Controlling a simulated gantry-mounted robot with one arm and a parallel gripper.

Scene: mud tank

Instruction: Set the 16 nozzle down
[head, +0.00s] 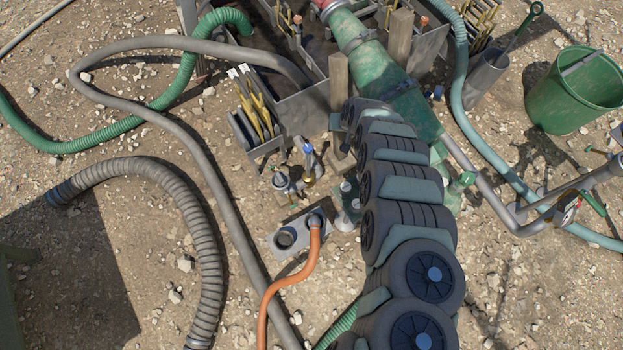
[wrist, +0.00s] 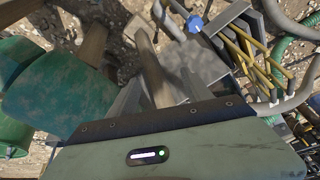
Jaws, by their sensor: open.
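I cannot read a number 16 on anything, so I cannot tell which piece is the 16 nozzle. A small blue-topped fitting with a brass lower end (head: 308,160) stands on the ground left of my arm. A blue knob also shows in the wrist view (wrist: 195,24). Several yellow, brass-like slender pieces (head: 257,110) stand in a grey rack, seen too at the upper right of the wrist view (wrist: 245,45). My gripper's green housing (wrist: 165,150) fills the bottom of the wrist view.
A grey plate with round holes (head: 287,240) takes an orange hose (head: 288,278). Grey ribbed (head: 195,215) and green (head: 185,75) hoses cross the gravel. A green bucket (head: 570,95) stands at right. Wooden posts (head: 338,85) rise by the mud tank. Bare gravel lies at lower left.

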